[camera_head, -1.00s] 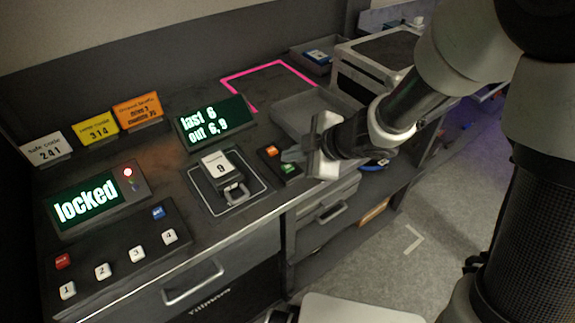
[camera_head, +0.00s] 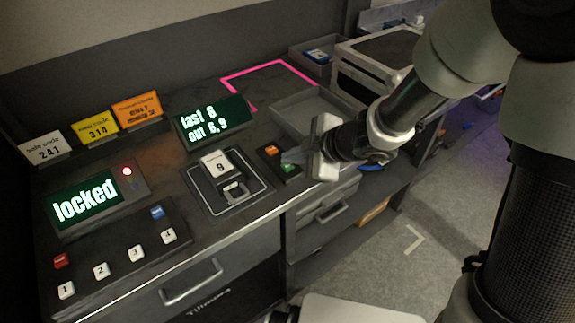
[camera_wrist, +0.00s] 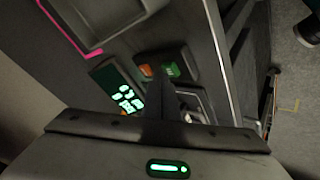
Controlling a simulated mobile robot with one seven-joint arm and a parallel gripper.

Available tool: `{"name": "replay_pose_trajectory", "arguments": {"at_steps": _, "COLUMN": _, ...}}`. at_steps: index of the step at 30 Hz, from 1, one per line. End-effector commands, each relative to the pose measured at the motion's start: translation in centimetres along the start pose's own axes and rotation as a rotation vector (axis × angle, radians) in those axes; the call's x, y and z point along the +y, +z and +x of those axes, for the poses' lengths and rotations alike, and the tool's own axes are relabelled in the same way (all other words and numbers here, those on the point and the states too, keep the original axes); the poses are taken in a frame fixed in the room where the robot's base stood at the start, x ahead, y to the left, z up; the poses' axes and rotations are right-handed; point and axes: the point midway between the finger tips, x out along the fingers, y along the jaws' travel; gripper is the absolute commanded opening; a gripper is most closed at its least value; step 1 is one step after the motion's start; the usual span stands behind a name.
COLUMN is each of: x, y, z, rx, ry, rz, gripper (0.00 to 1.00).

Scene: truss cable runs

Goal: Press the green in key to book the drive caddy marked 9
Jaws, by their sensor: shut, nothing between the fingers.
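The drive caddy marked 9 (camera_head: 221,166) sits in the outlined bay on the bench. To its right is a small dark key box with an orange key (camera_head: 271,150) and the green key (camera_head: 288,168). In the wrist view the green key (camera_wrist: 172,69) and the orange key (camera_wrist: 147,71) show just beyond my fingertips. My gripper (camera_head: 288,158) is shut and empty, its fingertips close beside the green key. I cannot tell whether they touch it. The display (camera_head: 215,122) behind the caddy reads "last 6, out 6,9".
At the left, a display (camera_head: 85,203) reads "locked", above a keypad (camera_head: 118,262) with numbered keys. Three code cards (camera_head: 94,127) stand along the back. A grey tray (camera_head: 300,116) and a pink-outlined area (camera_head: 268,76) lie behind my gripper. Drawers are below the bench edge.

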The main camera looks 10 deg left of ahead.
Motion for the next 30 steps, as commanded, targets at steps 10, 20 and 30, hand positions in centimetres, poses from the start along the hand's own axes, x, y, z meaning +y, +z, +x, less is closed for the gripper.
{"name": "replay_pose_trajectory", "arguments": {"at_steps": 10, "x": -0.03, "y": 0.03, "z": 0.04, "rx": 0.000, "ry": 0.000, "rz": 0.000, "gripper": 0.00}}
{"name": "replay_pose_trajectory", "arguments": {"at_steps": 20, "x": -0.25, "y": 0.24, "z": 0.33, "rx": 0.000, "ry": 0.000, "rz": -0.001, "gripper": 0.00}}
{"name": "replay_pose_trajectory", "arguments": {"at_steps": 30, "x": -0.47, "y": 0.46, "z": 0.62, "rx": 0.000, "ry": 0.000, "rz": 0.000, "gripper": 0.00}}
